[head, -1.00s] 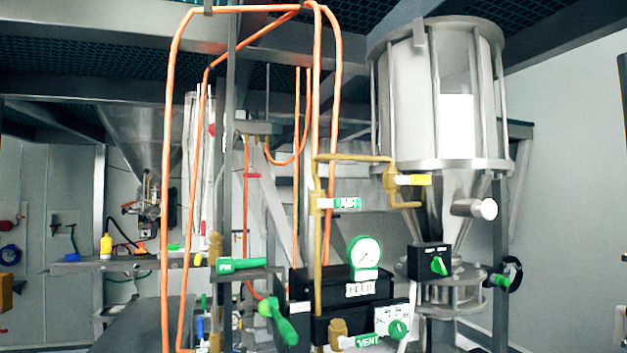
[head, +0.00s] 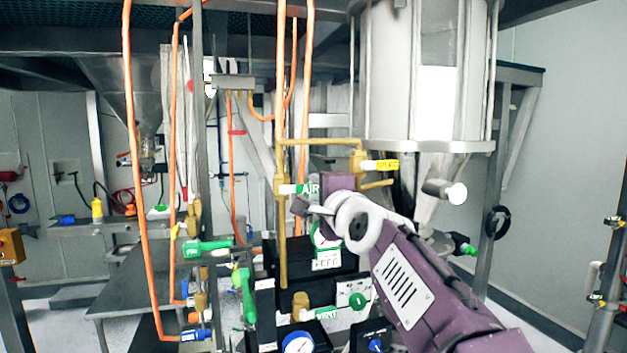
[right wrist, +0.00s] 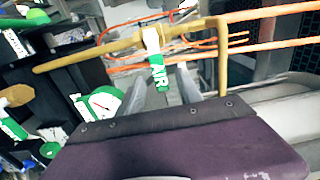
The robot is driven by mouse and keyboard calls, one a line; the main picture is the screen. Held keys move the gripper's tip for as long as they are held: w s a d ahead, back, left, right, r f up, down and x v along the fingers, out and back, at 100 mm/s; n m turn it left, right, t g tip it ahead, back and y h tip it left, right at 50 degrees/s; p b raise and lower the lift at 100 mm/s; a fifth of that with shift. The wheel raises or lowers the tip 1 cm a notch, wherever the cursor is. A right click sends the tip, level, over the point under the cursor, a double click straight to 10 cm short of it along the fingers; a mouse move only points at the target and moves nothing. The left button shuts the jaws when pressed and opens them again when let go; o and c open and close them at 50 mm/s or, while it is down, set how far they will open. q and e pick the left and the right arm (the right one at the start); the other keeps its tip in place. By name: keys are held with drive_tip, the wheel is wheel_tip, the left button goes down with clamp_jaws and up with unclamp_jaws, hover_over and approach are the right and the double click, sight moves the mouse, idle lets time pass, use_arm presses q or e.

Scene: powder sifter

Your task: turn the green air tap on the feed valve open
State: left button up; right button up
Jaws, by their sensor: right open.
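The air tap (head: 307,189) is a short lever, white near the pipe and green with "AIR" on it. It points right from the upright brass pipe (head: 282,235), roughly square to it. My right gripper (head: 312,208) is open, just below and in front of the tap, and its arm hides part of the area behind. In the right wrist view the tap (right wrist: 157,66) shows between my right fingers (right wrist: 162,88), its green end towards me. I cannot tell whether the fingers touch it. My left gripper is not in view.
A yellow-labelled tap (head: 380,165) sits right of the air tap on the brass pipework. A gauge (right wrist: 102,103) is beside my fingers in the right wrist view. Orange hoses (head: 282,60) hang close by. A green-handled tap (head: 207,247) and the vent tap (head: 318,314) are lower down.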

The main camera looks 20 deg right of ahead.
drive_tip(key=shift+w+d, duration=0.3)
drive_tip(key=shift+w, duration=0.45)
drive_tip(key=shift+a, duration=0.35)
drive_tip(key=shift+c, duration=0.6)
clamp_jaws()
